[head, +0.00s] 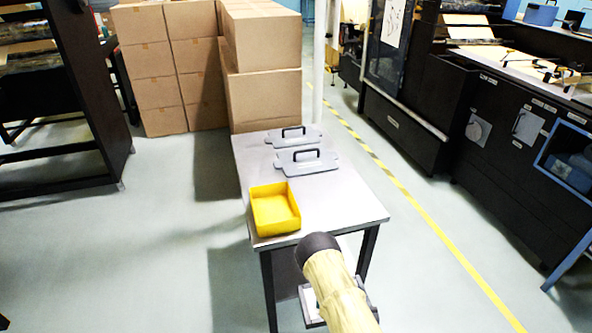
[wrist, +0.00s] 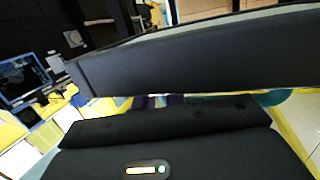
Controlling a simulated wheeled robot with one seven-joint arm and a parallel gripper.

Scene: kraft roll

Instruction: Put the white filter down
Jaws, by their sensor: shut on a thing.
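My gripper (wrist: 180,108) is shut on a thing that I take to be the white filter. In the wrist view the filter (wrist: 210,58) is a long dark side face with a thin pale top edge, tilted across the picture close in front of the gripper. In the head view a small pale part of it (head: 310,309) shows beside my forearm, low by the near end of the table. My arm hides most of it and the gripper there. The grey table (head: 340,205) stands just beyond, and the held filter looks apart from its top.
A yellow bin (head: 274,210) sits at the table's near left. Two grey plates with black handles (head: 305,162) (head: 294,138) lie toward the far end. The table's near right is bare. Cardboard boxes (head: 262,65) stand behind; dark machines (head: 500,120) line the right.

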